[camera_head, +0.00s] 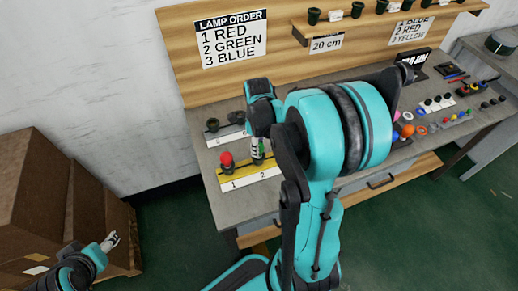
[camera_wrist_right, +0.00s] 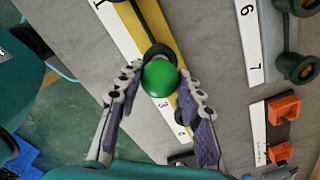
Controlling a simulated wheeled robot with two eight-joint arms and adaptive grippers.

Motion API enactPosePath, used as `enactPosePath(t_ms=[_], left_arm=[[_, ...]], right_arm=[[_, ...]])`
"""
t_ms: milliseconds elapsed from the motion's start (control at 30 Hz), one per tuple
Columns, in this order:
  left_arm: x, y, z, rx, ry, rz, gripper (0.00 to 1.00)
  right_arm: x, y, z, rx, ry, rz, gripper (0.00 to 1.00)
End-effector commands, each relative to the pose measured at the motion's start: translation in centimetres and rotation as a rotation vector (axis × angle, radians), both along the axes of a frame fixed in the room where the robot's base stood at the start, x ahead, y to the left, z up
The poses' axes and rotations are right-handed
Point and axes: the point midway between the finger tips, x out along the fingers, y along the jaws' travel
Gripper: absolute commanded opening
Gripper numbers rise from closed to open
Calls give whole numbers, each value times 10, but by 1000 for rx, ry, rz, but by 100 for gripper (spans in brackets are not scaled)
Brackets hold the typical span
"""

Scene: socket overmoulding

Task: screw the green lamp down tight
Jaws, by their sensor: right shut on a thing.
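The green lamp (camera_wrist_right: 160,78) shows as a round green dome between the fingers of my right gripper (camera_wrist_right: 158,82) in the right wrist view. The gripper is shut on it, over the yellow strip (camera_wrist_right: 168,34). In the head view my right gripper (camera_head: 258,148) points down at the strip (camera_head: 246,176) near label 2; the lamp is mostly hidden there. A red lamp (camera_head: 227,160) stands upright at label 1. How deep the green lamp sits in its socket is hidden. My left gripper (camera_head: 111,241) is away at the lower left, too small to judge.
A lamp order sign (camera_head: 232,38) on the back board lists red, green, blue. Dark sockets (camera_wrist_right: 297,67) and orange clips (camera_wrist_right: 284,109) lie right of the lamp in the wrist view. Small coloured parts (camera_head: 421,130) fill the bench's right side. Brown boxes (camera_head: 62,200) stand left.

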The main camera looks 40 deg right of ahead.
Motion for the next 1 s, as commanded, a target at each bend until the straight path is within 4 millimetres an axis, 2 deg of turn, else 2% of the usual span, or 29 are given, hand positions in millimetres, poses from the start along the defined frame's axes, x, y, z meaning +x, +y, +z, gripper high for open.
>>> enactPosePath(t_ms=[267,533,900,1000], left_arm=[[0,0,0,0,0,0,60],[0,0,-1,0,0,0,60],[0,0,-1,0,0,0,60],[0,0,-2,0,0,0,60]], right_arm=[[0,0,0,0,0,-23,14],[0,0,-1,0,0,-349,14],[0,0,-1,0,0,-408,14],[0,0,-1,0,0,-497,14]])
